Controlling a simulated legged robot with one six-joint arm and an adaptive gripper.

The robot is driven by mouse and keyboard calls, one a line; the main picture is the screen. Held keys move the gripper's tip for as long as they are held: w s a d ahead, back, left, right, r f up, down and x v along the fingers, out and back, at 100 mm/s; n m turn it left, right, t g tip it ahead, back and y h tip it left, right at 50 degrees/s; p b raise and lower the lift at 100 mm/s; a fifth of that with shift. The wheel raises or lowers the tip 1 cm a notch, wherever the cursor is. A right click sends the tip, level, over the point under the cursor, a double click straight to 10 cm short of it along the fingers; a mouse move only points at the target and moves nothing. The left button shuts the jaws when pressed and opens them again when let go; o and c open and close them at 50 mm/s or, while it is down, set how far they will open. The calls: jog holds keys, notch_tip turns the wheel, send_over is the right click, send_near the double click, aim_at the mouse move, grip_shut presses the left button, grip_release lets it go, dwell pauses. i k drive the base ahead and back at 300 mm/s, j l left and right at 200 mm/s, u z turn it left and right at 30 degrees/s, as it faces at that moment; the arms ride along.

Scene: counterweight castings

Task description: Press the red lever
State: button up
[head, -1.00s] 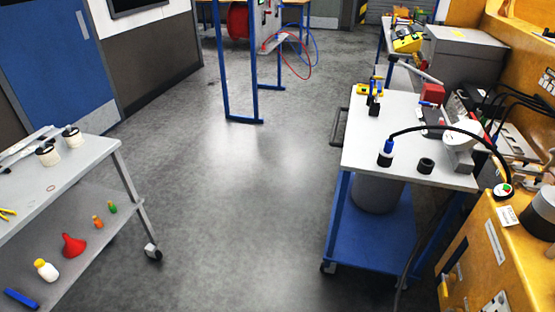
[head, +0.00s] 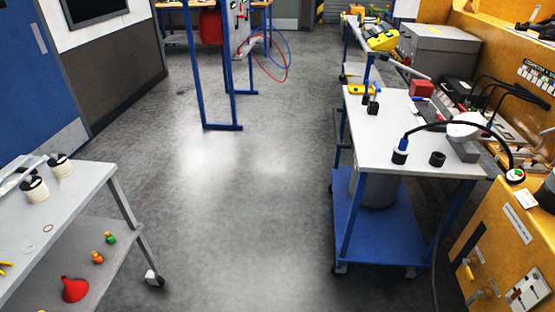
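I cannot make out a red lever for certain in the head view. My gripper is not in view.
A white-topped cart with a blue lower shelf (head: 385,240) stands right of centre, holding cylinders and a red box (head: 421,89). A grey cart (head: 75,200) with bottles and a red funnel (head: 75,289) stands left. The grey floor (head: 235,215) between them is clear.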

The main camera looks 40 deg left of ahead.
aim_at(438, 116)
jog(key=j+u, duration=0.1)
jog(key=j, duration=0.35)
jog(key=i+j+u, duration=0.15)
jog(key=j, duration=0.25)
jog(key=j+u, duration=0.1)
jog(key=j, duration=0.35)
jog(key=i+j+u, duration=0.1)
jog(key=j, duration=0.3)
jog(key=i+j+z, duration=0.1)
jog(key=i+z, duration=0.15)
jog(key=z, duration=0.2)
jog(key=i+j+z, duration=0.15)
jog(key=z, duration=0.3)
jog(key=i+j+z, duration=0.25)
jog(key=z, duration=0.2)
jog(key=i+j, duration=0.2)
jog(key=j, duration=0.15)
jog(key=i+j+z, duration=0.15)
jog(key=j, duration=0.2)
jog(key=i+j, duration=0.2)
jog(key=j, duration=0.2)
jog(key=i+j+z, duration=0.1)
jog(key=j, duration=0.3)
jog(key=i+j, duration=0.25)
jog(key=j, duration=0.15)
jog(key=i+j+z, duration=0.15)
jog(key=j, duration=0.25)
